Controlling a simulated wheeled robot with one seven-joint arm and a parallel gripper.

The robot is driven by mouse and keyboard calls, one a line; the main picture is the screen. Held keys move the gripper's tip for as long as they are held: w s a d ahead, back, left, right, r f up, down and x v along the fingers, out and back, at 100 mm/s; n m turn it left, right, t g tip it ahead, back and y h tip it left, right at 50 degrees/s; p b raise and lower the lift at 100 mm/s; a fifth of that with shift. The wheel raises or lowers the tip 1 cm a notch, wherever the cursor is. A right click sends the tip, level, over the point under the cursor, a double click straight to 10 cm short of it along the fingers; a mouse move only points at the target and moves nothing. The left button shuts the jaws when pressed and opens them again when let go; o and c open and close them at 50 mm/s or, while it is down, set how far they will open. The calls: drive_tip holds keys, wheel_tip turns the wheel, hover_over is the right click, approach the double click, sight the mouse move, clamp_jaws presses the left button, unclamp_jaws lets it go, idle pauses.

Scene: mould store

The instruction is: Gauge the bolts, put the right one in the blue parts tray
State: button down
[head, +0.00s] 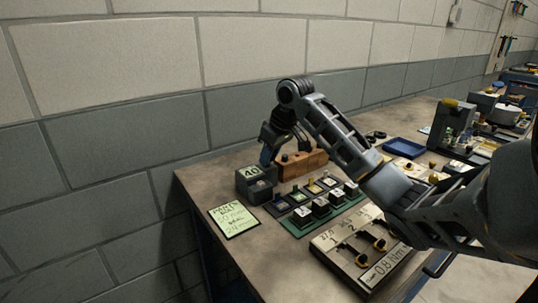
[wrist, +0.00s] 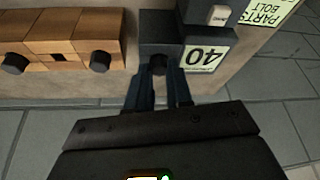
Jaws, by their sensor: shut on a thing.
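My gripper (head: 266,158) points down at the dark grey gauge block (head: 250,194), which carries a "40" label. In the wrist view my gripper (wrist: 158,76) is shut on a dark bolt (wrist: 157,64), whose round head shows between the fingertips. The bolt is at the gauge block (wrist: 160,30), left of the label; how far it sits in the block is hidden. The wooden bolt rack (wrist: 75,22) is left of the gauge, with two dark bolt heads and an empty hole between them. The blue parts tray (head: 403,149) lies further back on the bench.
A green note (head: 234,220) about a bolt lies at the bench's front left. A green board (head: 325,212) with several blocks and a cream torque panel (head: 352,250) lie nearer. A grey machine (head: 452,125) stands beyond the tray. The wall is close behind the bench.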

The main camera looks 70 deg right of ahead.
drive_tip(key=c, duration=0.9)
unclamp_jaws()
drive_tip(key=shift+c, duration=0.2)
drive_tip(key=shift+o, duration=0.5)
drive_tip(key=o, duration=0.3)
drive_tip(key=shift+r, duration=0.15)
drive_tip(key=shift+r+p, duration=3.35)
drive_tip(key=shift+r, duration=0.3)
